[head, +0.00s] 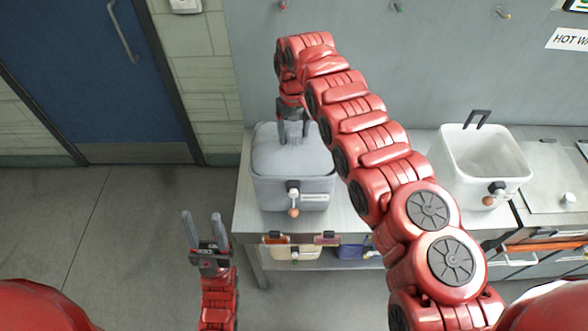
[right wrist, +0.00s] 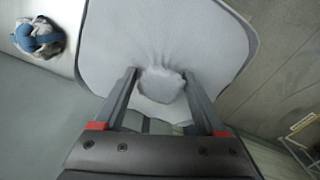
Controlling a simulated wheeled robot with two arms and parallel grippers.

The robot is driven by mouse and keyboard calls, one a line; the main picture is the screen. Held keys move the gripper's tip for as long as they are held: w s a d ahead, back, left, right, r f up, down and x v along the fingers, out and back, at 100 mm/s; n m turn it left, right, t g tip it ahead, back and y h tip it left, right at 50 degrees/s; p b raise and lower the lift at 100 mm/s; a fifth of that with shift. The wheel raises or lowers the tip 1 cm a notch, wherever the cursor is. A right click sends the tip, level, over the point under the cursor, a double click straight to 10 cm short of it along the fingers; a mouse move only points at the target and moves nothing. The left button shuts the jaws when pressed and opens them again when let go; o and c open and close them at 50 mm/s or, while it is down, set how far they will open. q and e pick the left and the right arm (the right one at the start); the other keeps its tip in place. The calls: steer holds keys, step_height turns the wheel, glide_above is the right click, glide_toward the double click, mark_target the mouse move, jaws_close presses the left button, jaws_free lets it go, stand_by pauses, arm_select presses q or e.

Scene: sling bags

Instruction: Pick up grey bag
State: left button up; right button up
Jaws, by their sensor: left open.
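An open white container (head: 451,173) with a dark handle stands on the counter to the right. A blue door (head: 80,80) is at the left. A blue and grey bundle (right wrist: 38,37) shows in the right wrist view.

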jaws_close()
steer(key=shift+r, duration=0.1)
stand_by(1.1)
